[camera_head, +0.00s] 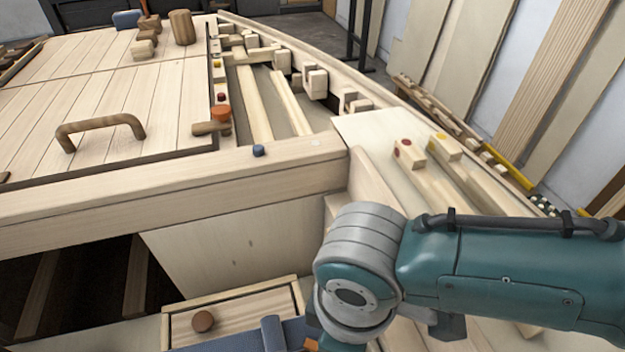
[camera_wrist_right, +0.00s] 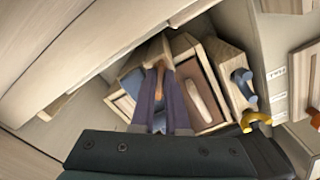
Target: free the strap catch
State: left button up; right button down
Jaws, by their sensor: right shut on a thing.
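My right gripper (camera_wrist_right: 160,68) shows in the right wrist view as two bluish-grey fingers, close together. Their tips meet a light wooden piece (camera_wrist_right: 154,50) at the edge of a wooden box; the exact contact is partly hidden by the fingers. In the head view, my right arm comes in from the right and its gripper is not clear at the bottom edge. I cannot surely identify the strap catch. A wooden turn-piece with an orange-red cap (camera_head: 221,113) sits beside the hatch (camera_head: 100,85). My left gripper is not in view.
A wooden drawer or box with a round brown knob (camera_head: 203,321) lies low in front. The compartmented box (camera_wrist_right: 212,75) in the wrist view holds a pale rounded thing. A yellow hook (camera_wrist_right: 256,121) and a blue knob (camera_wrist_right: 243,82) are at its right.

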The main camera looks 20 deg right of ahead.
jog(key=n, duration=0.3)
jog(key=shift+n, duration=0.3)
jog(key=shift+a+n+p, duration=0.1)
jog(key=shift+n+p, duration=0.3)
jog(key=shift+n, duration=1.4)
jog(key=c, duration=0.9)
grip_release()
jog(key=shift+r, duration=0.1)
notch_tip(320, 180, up, 9)
jog(key=p, duration=0.4)
jog(key=shift+f, duration=0.2)
jog(key=shift+r+p, duration=0.35)
jog(key=shift+r, duration=0.25)
